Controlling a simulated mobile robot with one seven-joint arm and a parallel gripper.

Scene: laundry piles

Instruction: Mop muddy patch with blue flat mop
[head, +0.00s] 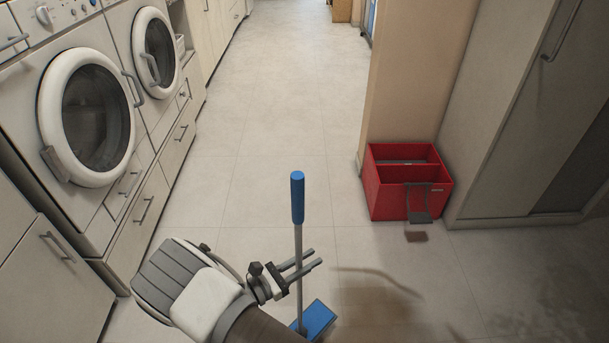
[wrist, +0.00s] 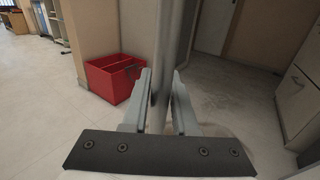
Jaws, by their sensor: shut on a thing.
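The blue flat mop stands nearly upright in the head view, with a blue grip (head: 297,197), a grey pole and a blue flat head (head: 317,320) at the floor near the bottom edge. My gripper (head: 300,268) is shut on the grey pole below the blue grip. In the wrist view the pole (wrist: 166,60) runs up between the two fingers (wrist: 158,100). The muddy patch (head: 375,302) is a brown smear on the tiles just right of the mop head. It is faint in the wrist view.
Two front-loading machines (head: 90,115) line the left. A tall cabinet (head: 510,120) stands right. The aisle ahead is clear.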

